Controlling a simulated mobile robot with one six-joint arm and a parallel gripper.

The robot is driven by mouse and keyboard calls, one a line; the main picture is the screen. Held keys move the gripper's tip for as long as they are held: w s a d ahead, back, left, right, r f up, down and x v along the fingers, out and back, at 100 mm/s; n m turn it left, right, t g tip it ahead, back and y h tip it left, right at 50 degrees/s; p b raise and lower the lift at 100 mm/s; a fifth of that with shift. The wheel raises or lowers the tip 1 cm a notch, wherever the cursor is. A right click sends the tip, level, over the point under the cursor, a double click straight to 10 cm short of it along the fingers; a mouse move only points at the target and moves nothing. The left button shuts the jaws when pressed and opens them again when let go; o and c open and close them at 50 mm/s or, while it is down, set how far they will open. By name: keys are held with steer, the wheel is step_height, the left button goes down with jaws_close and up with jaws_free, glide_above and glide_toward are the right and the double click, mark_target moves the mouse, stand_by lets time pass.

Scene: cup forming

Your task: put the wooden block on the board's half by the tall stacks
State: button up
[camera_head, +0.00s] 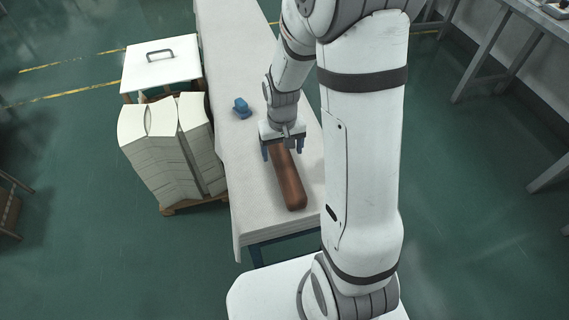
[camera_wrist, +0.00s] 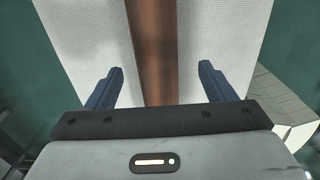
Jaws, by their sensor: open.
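The wooden block (camera_head: 290,182) is a long reddish-brown bar lying lengthwise on the white board (camera_head: 252,205). My gripper (camera_head: 283,152) is over the block's far end, with its blue fingers open on either side of it. In the wrist view the block (camera_wrist: 153,45) runs between the two fingers of my gripper (camera_wrist: 158,88), with a gap on both sides. The fingers do not touch it. The tall stacks (camera_head: 172,150) of white sheets stand on a pallet along the board's left side. The block's far end is hidden under the gripper.
A small blue object (camera_head: 241,108) lies on the board left of my gripper. A white lid with a handle (camera_head: 160,64) sits behind the stacks. A workbench (camera_head: 500,45) stands at the upper right. The board's near left part is clear.

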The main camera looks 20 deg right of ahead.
mark_target(284, 161)
steer(key=shift+s+d+f+b, duration=0.1)
steer(key=shift+f+b, duration=0.2)
steer(key=shift+f, duration=1.25)
steer(key=shift+s+d+f+b, duration=0.1)
steer(key=shift+f+b, duration=0.2)
steer(key=shift+f, duration=1.25)
steer(key=shift+c, duration=0.2)
